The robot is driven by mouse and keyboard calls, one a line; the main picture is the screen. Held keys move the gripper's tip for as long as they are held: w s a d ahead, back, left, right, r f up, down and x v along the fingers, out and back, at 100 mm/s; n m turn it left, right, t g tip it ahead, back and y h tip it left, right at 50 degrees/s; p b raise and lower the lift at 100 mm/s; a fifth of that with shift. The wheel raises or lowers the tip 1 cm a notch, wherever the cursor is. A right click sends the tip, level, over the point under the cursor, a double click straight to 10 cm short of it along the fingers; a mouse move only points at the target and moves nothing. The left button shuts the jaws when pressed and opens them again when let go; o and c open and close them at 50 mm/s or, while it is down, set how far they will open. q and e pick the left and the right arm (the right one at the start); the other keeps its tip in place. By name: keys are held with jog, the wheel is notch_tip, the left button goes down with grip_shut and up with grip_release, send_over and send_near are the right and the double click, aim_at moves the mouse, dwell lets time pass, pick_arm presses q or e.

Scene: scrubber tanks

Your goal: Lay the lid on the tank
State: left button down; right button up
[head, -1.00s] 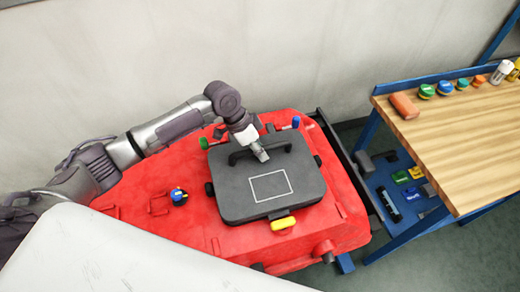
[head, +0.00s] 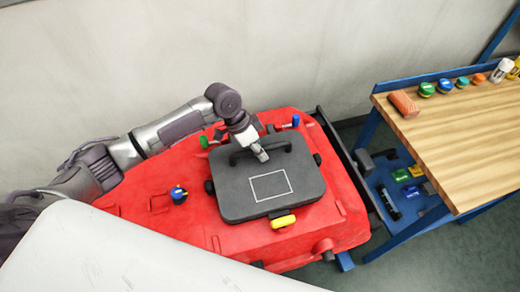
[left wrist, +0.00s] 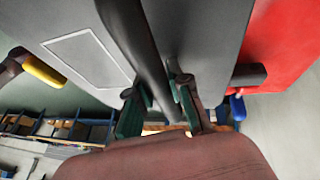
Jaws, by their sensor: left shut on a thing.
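The lid (head: 238,193) is a dark grey, rounded square plate with a white square outline and a black bar handle (head: 283,146). It lies over the top of the red tank (head: 150,221) and looks nearly level. I cannot tell whether it fully rests there, since its underside and the tank opening are hidden. My left gripper (head: 262,155) is shut on the lid's handle. In the left wrist view, its two green-padded fingers (left wrist: 160,103) sit on either side of the dark handle bar (left wrist: 142,50). My right gripper is not in view.
Around the lid are a yellow knob (head: 283,221) and black knobs (head: 318,159). A blue-topped knob (head: 179,195), a green knob (head: 204,142) and a blue knob (head: 295,120) stand on the tank. A wooden workbench (head: 470,135) with small containers stands at right.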

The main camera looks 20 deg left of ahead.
pick_arm(q)
jog(key=shift+r+p, duration=0.15)
jog(key=shift+p, duration=0.3)
dwell(0.4)
jog(key=c, duration=0.5)
grip_release()
dwell(0.4)
jog(key=shift+p+v, duration=2.15)
jog(key=shift+v, duration=0.05)
jog(key=shift+r, duration=0.1)
notch_tip(320, 180, up, 5)
jog(key=p, duration=0.5)
